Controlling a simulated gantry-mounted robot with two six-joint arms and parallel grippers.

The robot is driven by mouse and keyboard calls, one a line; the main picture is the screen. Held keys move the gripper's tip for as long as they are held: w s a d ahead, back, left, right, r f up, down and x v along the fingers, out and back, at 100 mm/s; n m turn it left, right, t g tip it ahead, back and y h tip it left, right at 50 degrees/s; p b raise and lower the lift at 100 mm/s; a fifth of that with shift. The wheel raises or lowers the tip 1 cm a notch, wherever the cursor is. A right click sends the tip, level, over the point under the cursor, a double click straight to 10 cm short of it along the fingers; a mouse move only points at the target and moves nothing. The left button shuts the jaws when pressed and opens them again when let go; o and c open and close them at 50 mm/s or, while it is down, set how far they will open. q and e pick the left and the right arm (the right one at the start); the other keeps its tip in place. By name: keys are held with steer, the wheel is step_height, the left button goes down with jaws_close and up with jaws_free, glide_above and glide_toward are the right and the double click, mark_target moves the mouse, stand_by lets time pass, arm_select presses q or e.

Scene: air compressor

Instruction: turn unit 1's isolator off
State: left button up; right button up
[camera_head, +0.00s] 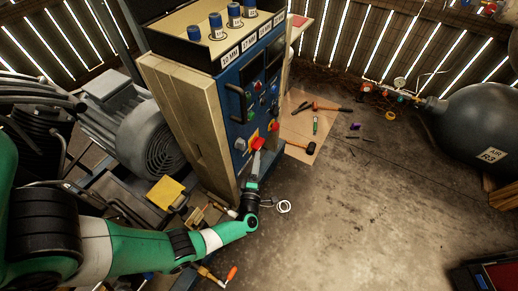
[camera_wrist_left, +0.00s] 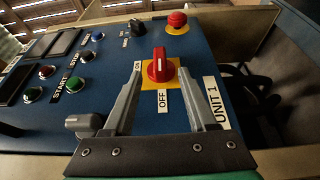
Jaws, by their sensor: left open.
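Unit 1's isolator (camera_wrist_left: 160,68) is a red rotary knob on a yellow plate, on the blue panel beside the "UNIT 1" label (camera_wrist_left: 216,102). Its raised grip runs up and down in the left wrist view, with a pale line on it. The ON label (camera_wrist_left: 138,66) is to its left and the OFF label (camera_wrist_left: 163,101) is below. My left gripper (camera_wrist_left: 160,76) is open, with one finger on either side of the knob; contact is unclear. In the head view my left gripper (camera_head: 257,152) is at the red knob (camera_head: 258,143). My right gripper is out of view.
A red mushroom button (camera_wrist_left: 177,20) and a black selector (camera_wrist_left: 136,28) sit beyond the knob. A grey handle (camera_wrist_left: 84,125) sticks out near the left finger. Tools lie on a floor mat (camera_head: 297,104) beside the cabinet (camera_head: 185,115). The floor to the right is mostly clear.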

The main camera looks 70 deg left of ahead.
arm_select(q)
steer(key=p+v, duration=0.1)
steer(key=v, duration=0.4)
steer(key=shift+s+d, duration=0.15)
steer(key=shift+d, duration=0.1)
